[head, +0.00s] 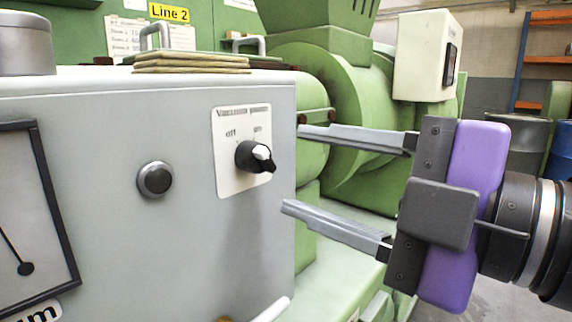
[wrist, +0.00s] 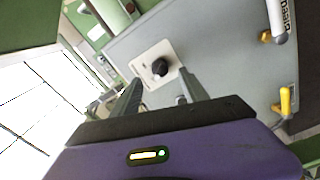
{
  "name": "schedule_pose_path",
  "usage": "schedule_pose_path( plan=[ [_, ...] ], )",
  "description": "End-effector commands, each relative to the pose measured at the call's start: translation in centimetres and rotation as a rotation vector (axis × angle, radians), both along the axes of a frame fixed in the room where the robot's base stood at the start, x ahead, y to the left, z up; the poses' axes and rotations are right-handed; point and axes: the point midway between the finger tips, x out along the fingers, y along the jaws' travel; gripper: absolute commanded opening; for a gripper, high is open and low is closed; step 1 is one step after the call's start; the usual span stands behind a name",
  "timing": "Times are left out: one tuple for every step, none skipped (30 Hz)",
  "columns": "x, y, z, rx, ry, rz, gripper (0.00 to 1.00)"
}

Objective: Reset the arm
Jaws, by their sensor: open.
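My gripper (head: 291,170) is open and empty at the right of the head view, with its two grey fingers apart and pointing left. The fingertips are near the right edge of the grey control box, beside the black vacuum power knob (head: 255,157). The knob sits on a white plate (head: 228,181) marked off and on, and its light-coloured mark points toward the on side. In the wrist view my gripper (wrist: 160,90) also shows open, with the knob (wrist: 160,67) ahead between the fingers. I cannot tell whether a finger touches anything.
The grey control box (head: 100,230) fills the left, with a round black button (head: 155,180) and a gauge (head: 25,220). Green extruder machinery (head: 345,120) stands behind my gripper. Yellow handles (wrist: 286,99) show at the right of the wrist view.

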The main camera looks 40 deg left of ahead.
Motion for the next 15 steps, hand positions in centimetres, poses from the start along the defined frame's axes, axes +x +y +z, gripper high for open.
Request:
schedule_pose_path(
  plan=[
    [-0.01,-0.58,-0.03,0.000,0.000,-0.001,0.52],
    [-0.06,-0.80,-0.04,0.000,0.000,-0.001,0.52],
    [-0.09,-1.02,-0.05,0.000,0.000,0.000,0.52],
    [-0.10,-1.14,-0.05,-0.001,0.000,0.000,0.52],
    [-0.11,-1.23,-0.05,-0.001,0.000,0.000,0.52],
    [-0.13,-1.29,-0.05,-0.001,0.000,0.000,0.52],
    [-0.14,-1.32,-0.05,-0.001,0.000,0.000,0.52],
    [-0.14,-1.33,-0.05,-0.001,0.000,0.001,0.52],
    [-0.14,-1.33,-0.04,-0.001,0.000,0.001,0.52],
    [-0.15,-1.32,-0.04,-0.001,0.000,0.001,0.52],
    [-0.14,-1.32,-0.04,-0.001,0.000,0.001,0.52],
    [-0.14,-1.31,-0.04,-0.001,0.000,0.001,0.52],
    [-0.13,-1.31,-0.03,-0.001,0.000,0.001,0.52],
    [-0.13,-1.31,-0.03,-0.001,0.000,0.001,0.52],
    [-0.13,-1.31,-0.03,-0.001,0.000,0.000,0.52]
  ],
)
